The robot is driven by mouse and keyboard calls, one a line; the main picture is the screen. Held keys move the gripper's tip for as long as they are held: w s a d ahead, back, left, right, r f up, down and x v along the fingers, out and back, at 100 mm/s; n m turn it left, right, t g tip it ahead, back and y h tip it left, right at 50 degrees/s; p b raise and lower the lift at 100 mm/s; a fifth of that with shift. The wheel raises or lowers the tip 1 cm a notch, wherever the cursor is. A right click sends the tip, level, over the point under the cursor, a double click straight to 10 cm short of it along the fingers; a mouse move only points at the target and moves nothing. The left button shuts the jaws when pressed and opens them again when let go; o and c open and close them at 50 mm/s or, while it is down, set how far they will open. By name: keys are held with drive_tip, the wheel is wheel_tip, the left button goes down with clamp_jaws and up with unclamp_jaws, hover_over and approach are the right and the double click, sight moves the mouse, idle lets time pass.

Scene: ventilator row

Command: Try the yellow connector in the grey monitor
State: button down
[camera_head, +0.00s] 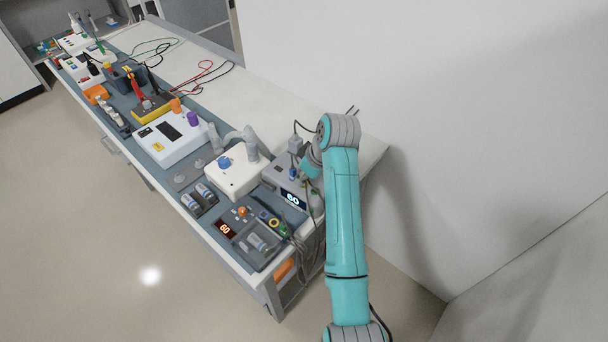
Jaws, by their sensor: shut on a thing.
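The grey monitor (282,178) is a box with a lit display reading 60, near the close end of the bench. My gripper (316,203) is at its right front side, mostly covered by my teal arm. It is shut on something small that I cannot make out. A yellow ring-shaped piece (274,223) shows at the right edge of the dark panel in front of the monitor, with blue and green pieces beside it. I cannot tell whether this is the yellow connector. Whether anything touches the monitor's sockets is hidden.
Dark cables (300,242) hang at the bench's close corner. A dark panel (236,222) with a red display stands in front of the monitor. A white device with a blue knob (238,178) is left of it. Bare white bench top (262,112) lies behind, along the wall.

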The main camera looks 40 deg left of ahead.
idle(0.4)
drive_tip(key=c, duration=1.1)
unclamp_jaws()
drive_tip(key=shift+o, duration=0.2)
